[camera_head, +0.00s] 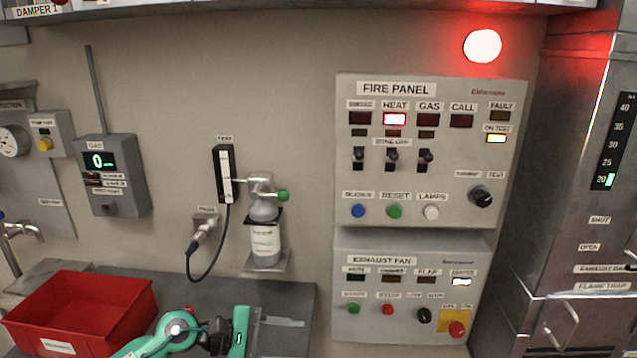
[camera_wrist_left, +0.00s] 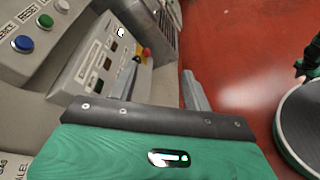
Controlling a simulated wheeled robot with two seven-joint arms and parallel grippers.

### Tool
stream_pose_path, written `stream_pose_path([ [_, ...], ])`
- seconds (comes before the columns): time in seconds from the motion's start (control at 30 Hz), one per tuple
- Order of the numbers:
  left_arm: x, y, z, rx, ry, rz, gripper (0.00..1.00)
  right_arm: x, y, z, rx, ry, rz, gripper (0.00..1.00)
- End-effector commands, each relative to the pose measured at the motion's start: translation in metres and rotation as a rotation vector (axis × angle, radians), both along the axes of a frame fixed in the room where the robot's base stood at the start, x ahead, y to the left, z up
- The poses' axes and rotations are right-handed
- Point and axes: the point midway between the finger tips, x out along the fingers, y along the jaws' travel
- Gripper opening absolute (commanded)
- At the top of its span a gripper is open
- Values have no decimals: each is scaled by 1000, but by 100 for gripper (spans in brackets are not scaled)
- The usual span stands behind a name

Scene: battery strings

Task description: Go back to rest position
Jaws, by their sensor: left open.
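My left gripper (camera_head: 290,322) is low in the head view, its green wrist at the bottom edge and its grey fingers pointing right. It is over the grey bench, left of the exhaust fan panel (camera_head: 405,290). In the left wrist view my left gripper (camera_wrist_left: 158,80) is open with nothing between its fingers, and the panel fronts are beyond it. The fire panel (camera_head: 430,150) has its HEAT lamp and ON TEST lamp lit. A round lamp (camera_head: 482,46) above it glows red and white. My right gripper is in neither view.
A red bin (camera_head: 80,310) stands on the grey bench (camera_head: 290,295) at the left. A bottle (camera_head: 265,240) on a small shelf and a cable hang on the wall above. A metal cabinet (camera_head: 570,190) stands at the right. Red floor (camera_wrist_left: 240,60) shows in the wrist view.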

Motion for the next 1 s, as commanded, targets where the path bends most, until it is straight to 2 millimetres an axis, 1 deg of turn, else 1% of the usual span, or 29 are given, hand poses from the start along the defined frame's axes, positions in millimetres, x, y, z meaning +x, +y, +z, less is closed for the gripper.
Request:
stream_pose_path([
  [0.03,-6,-11,11,-129,91,51,49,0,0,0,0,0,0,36],
  [0.07,-7,-15,19,-208,150,86,49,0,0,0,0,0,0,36],
  [0.1,-8,-18,30,-312,233,132,49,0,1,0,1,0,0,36],
  [0.17,-8,-19,45,-470,362,199,49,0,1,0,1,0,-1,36],
  [0.27,-4,-9,61,-727,592,309,49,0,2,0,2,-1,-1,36],
  [0.3,-1,-2,66,-831,688,352,49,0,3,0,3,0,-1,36],
  [0.37,3,11,68,-983,835,416,49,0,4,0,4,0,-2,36],
  [0.43,7,30,64,-1161,1008,490,49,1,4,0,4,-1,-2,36],
  [0.47,8,39,60,-1237,1083,522,49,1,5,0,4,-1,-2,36],
  [0.57,9,70,40,-1491,1328,630,49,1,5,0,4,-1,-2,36],
  [0.6,7,82,28,-1594,1424,675,49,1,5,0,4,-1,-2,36],
  [0.67,2,101,8,-1749,1566,743,49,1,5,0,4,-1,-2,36],
  [0.7,-4,112,-8,-1852,1656,790,49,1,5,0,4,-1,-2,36],
  [0.77,-15,128,-33,-2012,1786,864,49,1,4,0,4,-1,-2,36],
  [0.83,-35,144,-63,-2201,1924,956,49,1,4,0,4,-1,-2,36],
  [0.87,-45,150,-77,2226,-1929,-973,49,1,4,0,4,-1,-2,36],
  [0.9,-59,157,-94,2137,-1824,-943,49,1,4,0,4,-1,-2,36],
  [0.97,-84,165,-119,2010,-1669,-902,49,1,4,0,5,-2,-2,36],
  [1.0,-101,169,-133,1934,-1573,-879,49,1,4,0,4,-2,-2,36],
])
